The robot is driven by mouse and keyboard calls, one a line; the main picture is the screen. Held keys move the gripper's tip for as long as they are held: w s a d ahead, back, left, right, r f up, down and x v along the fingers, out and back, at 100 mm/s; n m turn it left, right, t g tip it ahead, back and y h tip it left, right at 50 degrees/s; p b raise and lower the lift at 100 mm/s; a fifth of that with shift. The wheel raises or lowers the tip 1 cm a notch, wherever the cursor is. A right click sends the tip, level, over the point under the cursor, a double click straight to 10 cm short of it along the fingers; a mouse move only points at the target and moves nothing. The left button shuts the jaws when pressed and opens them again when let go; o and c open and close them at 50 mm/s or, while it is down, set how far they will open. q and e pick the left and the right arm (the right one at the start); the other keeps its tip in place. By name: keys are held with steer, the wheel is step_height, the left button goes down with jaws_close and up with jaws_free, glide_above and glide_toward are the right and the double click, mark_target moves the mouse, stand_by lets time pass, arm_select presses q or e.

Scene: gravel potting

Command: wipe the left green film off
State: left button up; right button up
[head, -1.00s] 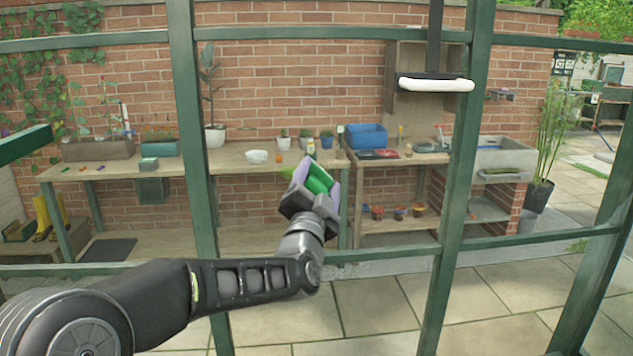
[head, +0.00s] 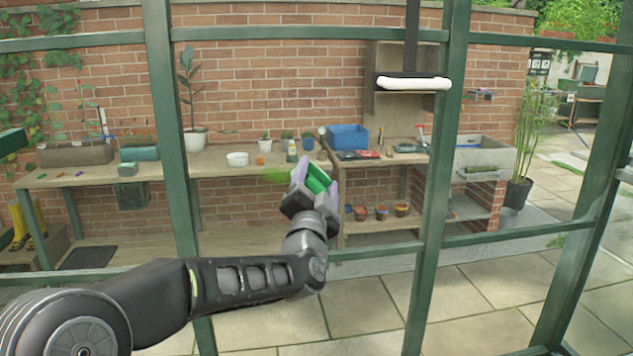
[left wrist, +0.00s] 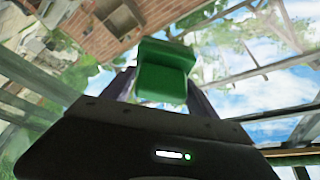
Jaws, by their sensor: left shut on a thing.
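A small translucent green film patch (head: 275,174) shows in the head view, just left of my left gripper, seemingly on the glass between the green posts. My left gripper (head: 317,183) is raised in front of the pane and shut on a green block (head: 318,179), which looks like a sponge or wiping pad. The block (left wrist: 162,72) also shows between the fingers in the left wrist view. I cannot tell whether it touches the glass. Part of the film may be hidden behind the gripper. My right gripper is out of view.
Green frame posts stand left (head: 170,150) and right (head: 438,180) of the gripper, with a rail (head: 375,251) below. A black and white fixture (head: 413,83) hangs at upper right. Beyond are a potting bench (head: 215,166), a blue crate (head: 348,137) and a sink (head: 485,155).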

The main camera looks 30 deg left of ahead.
arm_select(q)
steer(key=shift+a+r, duration=0.1)
steer(key=shift+s+a+b, duration=0.3)
steer(key=shift+a+b, duration=0.1)
steer(key=shift+s+a+b, duration=0.6)
steer(key=shift+s+a, duration=0.25)
steer(key=shift+a, duration=0.2)
steer(key=shift+s+a+f+b, duration=0.2)
steer(key=shift+s+a+b, duration=0.55)
steer(key=shift+a+b, duration=0.2)
steer(key=shift+s+a+b, duration=0.3)
steer(key=shift+s+a, duration=0.05)
steer(key=shift+a, duration=0.1)
steer(key=shift+r, duration=0.1)
